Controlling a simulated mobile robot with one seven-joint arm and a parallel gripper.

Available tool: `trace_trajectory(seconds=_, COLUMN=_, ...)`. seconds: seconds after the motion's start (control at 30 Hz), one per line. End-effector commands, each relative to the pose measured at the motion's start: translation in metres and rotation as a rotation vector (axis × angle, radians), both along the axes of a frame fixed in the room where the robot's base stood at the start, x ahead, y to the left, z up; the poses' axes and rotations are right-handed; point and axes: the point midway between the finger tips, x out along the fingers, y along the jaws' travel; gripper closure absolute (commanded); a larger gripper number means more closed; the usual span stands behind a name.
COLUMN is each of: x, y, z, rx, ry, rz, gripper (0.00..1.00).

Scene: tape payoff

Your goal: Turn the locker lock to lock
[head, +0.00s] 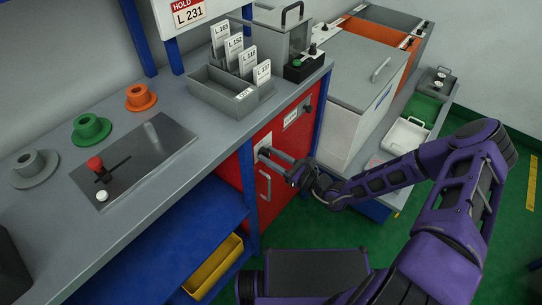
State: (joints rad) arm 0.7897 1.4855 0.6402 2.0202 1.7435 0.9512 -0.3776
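The red locker (284,189) is built under the right end of the grey bench. Its door carries a pale lock plate (263,142) near the upper left and a grey bar handle (265,184) below it. My gripper (268,153) reaches in from the right, with its grey fingers pointing left at the lock. The fingertips are at the lower part of the lock plate and cover the turning part of the lock. The view is too small to tell whether they grip it or only lie close. The door looks shut.
The bench (230,132) bears a card tray (232,92), coloured flanged spools (140,97) and a dark plate with a red-knobbed lever (96,165). A blue post (247,190) stands left of the locker. A grey-lidded cabinet (355,75) stands to the right. Green floor lies in front.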

Motion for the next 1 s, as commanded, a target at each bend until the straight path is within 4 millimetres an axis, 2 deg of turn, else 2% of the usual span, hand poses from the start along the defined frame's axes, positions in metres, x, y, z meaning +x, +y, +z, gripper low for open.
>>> trace_trajectory(seconds=0.47, x=0.0, y=-0.0001, z=0.0018, rx=0.048, ry=0.061, rz=0.0, gripper=1.0)
trace_trajectory(seconds=1.0, x=0.001, y=-0.0009, z=0.0015, rx=0.33, ry=0.423, rz=0.0, gripper=1.0)
